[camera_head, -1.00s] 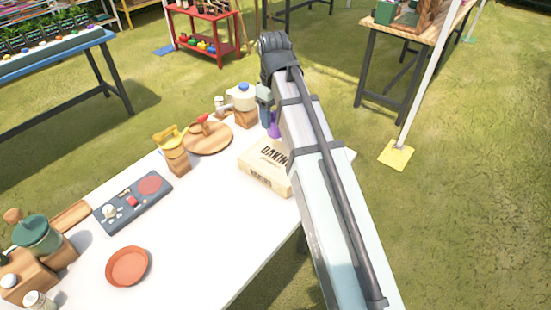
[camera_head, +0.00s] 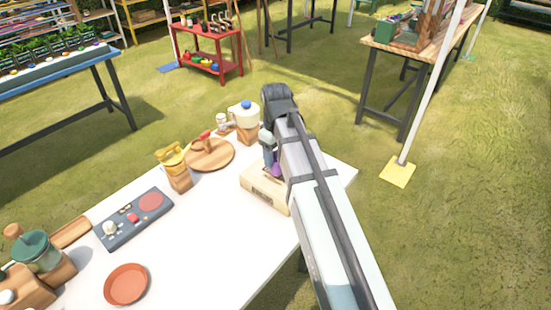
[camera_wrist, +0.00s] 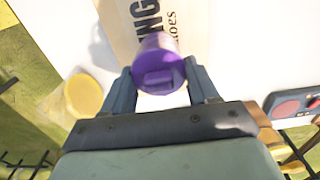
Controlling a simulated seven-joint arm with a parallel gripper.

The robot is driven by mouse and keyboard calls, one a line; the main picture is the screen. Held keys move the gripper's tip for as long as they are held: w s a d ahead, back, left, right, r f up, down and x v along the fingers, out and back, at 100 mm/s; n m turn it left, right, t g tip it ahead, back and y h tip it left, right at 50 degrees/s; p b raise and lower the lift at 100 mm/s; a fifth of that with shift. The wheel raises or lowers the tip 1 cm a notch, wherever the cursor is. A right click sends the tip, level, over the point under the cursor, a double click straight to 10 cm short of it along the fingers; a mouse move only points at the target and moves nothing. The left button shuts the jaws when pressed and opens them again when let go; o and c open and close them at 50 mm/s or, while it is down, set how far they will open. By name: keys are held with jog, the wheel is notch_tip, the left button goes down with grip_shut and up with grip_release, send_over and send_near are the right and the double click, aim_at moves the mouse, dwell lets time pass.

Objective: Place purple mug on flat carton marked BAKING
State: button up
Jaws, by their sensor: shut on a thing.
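The purple mug (camera_wrist: 158,62) is between the two fingers of my gripper (camera_wrist: 160,88) in the wrist view, and the gripper is shut on it. In the head view a small part of the purple mug (camera_head: 277,170) shows beside my arm, over the carton. The flat carton marked BAKING (camera_head: 262,190) lies on the white table. Its top (camera_wrist: 115,22) with dark lettering shows behind the mug in the wrist view. My arm hides much of the carton in the head view. I cannot tell whether the mug touches the carton.
On the white table (camera_head: 190,240) stand a red dish (camera_head: 126,284), a dark hotplate panel (camera_head: 135,218), a yellow-topped wooden block (camera_head: 175,168), a round wooden board (camera_head: 212,154) and a white pot with a blue knob (camera_head: 245,115). The table front between dish and carton is clear.

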jog(key=shift+f, duration=0.85)
jog(key=shift+f, duration=0.1)
jog(key=o, duration=1.1)
notch_tip(320, 180, up, 12)
jog(key=shift+r, duration=0.1)
jog(key=shift+o, duration=0.4)
